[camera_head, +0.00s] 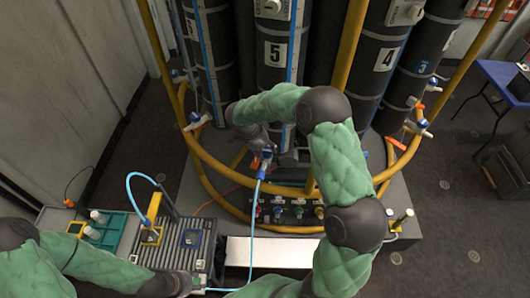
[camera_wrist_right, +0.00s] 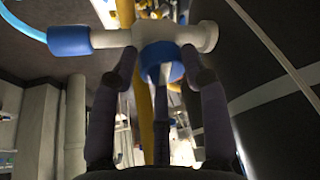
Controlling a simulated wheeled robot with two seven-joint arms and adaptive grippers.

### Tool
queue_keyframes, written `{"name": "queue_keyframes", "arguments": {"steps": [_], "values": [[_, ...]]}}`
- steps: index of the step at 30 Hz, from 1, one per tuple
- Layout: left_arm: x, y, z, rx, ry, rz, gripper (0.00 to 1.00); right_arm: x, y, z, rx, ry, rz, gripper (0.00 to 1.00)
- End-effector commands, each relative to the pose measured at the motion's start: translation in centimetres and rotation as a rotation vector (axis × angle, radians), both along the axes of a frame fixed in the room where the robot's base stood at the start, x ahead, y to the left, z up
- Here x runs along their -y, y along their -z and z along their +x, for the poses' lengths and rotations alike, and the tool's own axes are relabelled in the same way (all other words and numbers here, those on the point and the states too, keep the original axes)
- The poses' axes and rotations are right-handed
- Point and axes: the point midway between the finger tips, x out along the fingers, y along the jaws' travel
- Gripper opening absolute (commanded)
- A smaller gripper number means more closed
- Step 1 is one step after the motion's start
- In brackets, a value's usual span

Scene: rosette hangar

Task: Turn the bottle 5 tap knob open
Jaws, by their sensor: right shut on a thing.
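Bottle 5 (camera_head: 275,52) is a tall dark cylinder with a white number plate, in the rack in the head view. Its tap (camera_head: 266,158) sits low on its front with a light blue hose running down from it. In the right wrist view the tap is a white body (camera_wrist_right: 110,40) with a blue knob (camera_wrist_right: 160,62) facing me.
A yellow ring rail (camera_head: 215,168) curves around the rack. A panel with coloured knobs (camera_head: 290,212) lies below the tap. A ribbed grey case (camera_head: 165,250) and a green tray (camera_head: 110,232) stand at lower left. A blue table (camera_head: 505,78) stands at right.

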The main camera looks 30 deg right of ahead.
Motion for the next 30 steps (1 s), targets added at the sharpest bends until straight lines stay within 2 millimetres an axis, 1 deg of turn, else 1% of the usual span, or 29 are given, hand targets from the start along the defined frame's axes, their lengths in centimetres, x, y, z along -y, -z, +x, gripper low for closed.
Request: {"name": "queue_keyframes", "arguments": {"steps": [1, 9, 15, 24, 30], "values": [[0.0, 1.2, 0.0, 0.000, 0.000, 0.000, 0.40, 0.3, 0.2, 0.2, 0.013, -0.031, -0.004, 0.13], [0.0, 5.3, 0.0, -0.001, 0.000, 0.000, 0.40, 0.3, 0.2, 0.1, 0.015, -0.267, -0.006, 0.13], [0.0, 7.8, 0.0, 0.000, 0.000, 0.000, 0.40, 0.4, 0.1, 0.0, 0.014, -0.459, -0.007, 0.13], [0.0, 10.4, 0.0, 0.000, 0.000, 0.000, 0.40, 0.5, -0.3, -0.1, 0.018, -0.743, -0.009, 0.13], [0.0, 11.2, 0.0, 0.000, 0.000, 0.000, 0.40, 0.6, -0.5, -0.2, 0.017, -0.922, -0.009, 0.13]]}}
